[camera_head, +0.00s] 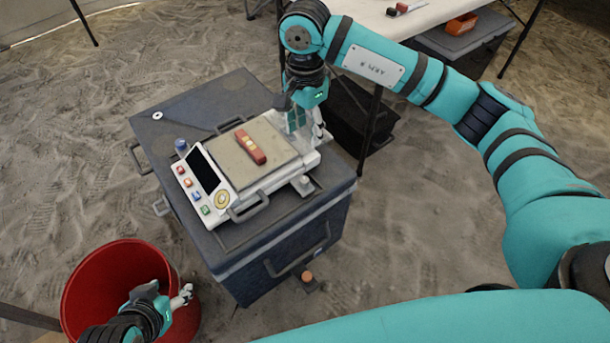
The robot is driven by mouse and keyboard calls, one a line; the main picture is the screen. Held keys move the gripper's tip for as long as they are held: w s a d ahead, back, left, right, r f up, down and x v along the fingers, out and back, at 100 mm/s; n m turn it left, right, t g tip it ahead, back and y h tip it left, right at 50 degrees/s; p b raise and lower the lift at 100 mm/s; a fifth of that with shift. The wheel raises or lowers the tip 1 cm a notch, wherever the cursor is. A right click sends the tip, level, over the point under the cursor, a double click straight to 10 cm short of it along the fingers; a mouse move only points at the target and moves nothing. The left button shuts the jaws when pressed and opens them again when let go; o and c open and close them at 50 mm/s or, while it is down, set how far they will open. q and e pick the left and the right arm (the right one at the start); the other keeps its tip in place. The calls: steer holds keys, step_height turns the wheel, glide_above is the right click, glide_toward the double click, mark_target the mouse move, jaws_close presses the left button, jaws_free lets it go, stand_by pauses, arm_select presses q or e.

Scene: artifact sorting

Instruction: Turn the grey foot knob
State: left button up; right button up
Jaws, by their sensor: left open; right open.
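A white scale (280,178) with a grey-beige plate sits on top of a dark grey case. A small grey knob-like part (303,185) sticks out at its right front corner and looks like the grey foot knob. My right gripper (306,128) points down at the scale's back right corner, behind that knob and apart from it. Its fingers are open, and they partly cover that corner. Whether they touch the scale I cannot tell. My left gripper (186,297) is open and empty, over the red bucket at the lower left.
A red block (250,147) with pale marks lies on the scale's plate. A blue knob (181,146) stands at the scale's left. The dark grey case (245,86) has handles on its sides. The red bucket (95,262) is front left. A white table (440,12) stands behind.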

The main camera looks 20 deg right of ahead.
steer(key=b, duration=0.2)
glide_above(305, 179)
step_height(305, 179, down, 8)
steer(key=shift+f, duration=0.25)
step_height(305, 179, down, 8)
steer(key=shift+r+b, duration=0.25)
steer(key=shift+b, duration=0.4)
arm_select(q)
steer(key=w+d+r+t+h, duration=0.2)
steer(key=w+d+r+t, duration=0.2)
steer(key=w+r+t, duration=0.5)
steer(key=shift+w+d+r+h, duration=0.35)
steer(key=shift+w+r, duration=0.35)
steer(key=shift+r, duration=0.7)
arm_select(e)
steer(key=shift+f, duration=0.55)
arm_select(q)
steer(key=shift+a, duration=0.15)
arm_select(e)
steer(key=shift+c, duration=0.4)
jaws_close()
